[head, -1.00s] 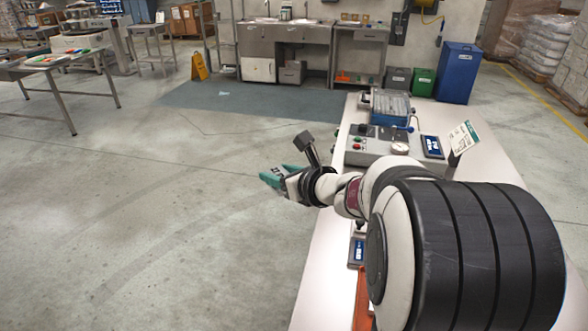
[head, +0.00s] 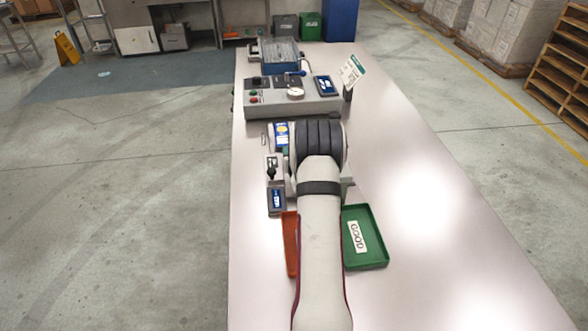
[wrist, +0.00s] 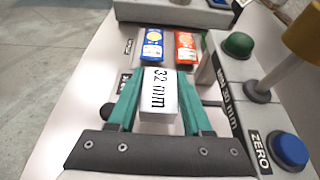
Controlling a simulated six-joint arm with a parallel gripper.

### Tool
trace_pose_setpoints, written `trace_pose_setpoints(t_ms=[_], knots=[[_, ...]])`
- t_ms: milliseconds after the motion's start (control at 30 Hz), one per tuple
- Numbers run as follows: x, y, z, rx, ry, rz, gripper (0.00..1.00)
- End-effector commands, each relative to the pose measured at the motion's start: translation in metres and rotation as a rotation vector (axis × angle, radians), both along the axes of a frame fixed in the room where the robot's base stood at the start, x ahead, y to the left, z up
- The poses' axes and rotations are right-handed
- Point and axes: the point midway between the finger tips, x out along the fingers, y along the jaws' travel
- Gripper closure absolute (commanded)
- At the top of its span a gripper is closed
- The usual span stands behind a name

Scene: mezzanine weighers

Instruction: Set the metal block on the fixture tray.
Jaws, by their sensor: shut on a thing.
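The metal block (wrist: 157,98) is a pale grey block marked "32 mm" in the wrist view. My gripper (wrist: 160,80) has teal fingers shut on its two sides. A blue packet (wrist: 153,47) and an orange-red packet (wrist: 187,49) lie beyond the block on a grey surface; I cannot tell for sure whether that surface is the fixture tray. In the head view my arm hides the gripper and the block. A green tray (head: 378,254) marked "GOOD" sits right of my arm, and a red tray (head: 290,243) shows partly at its left.
A device with a green knob (wrist: 238,43) and a blue "ZERO" button (wrist: 290,150) stands close right of my gripper. A grey control box (head: 300,103) with a gauge stands farther along the table (head: 420,200). The table's right side is clear.

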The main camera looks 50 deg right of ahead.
Motion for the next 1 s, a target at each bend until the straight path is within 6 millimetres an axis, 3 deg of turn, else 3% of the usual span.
trace_pose_setpoints(t_ms=[200, 300, 633, 667, 833, 1000], knots=[[0.0, 0.001, -0.043, 0.002, 0.0, 0.001, 1.0], [0.001, 0.001, -0.055, 0.0, -0.002, 0.003, 1.0], [0.001, 0.001, -0.058, -0.001, -0.002, 0.003, 1.0], [0.001, 0.001, -0.059, -0.001, -0.001, 0.003, 0.49], [0.001, 0.001, -0.058, 0.0, -0.002, 0.003, 0.2], [0.001, 0.001, -0.058, 0.0, -0.002, 0.004, 0.2]])
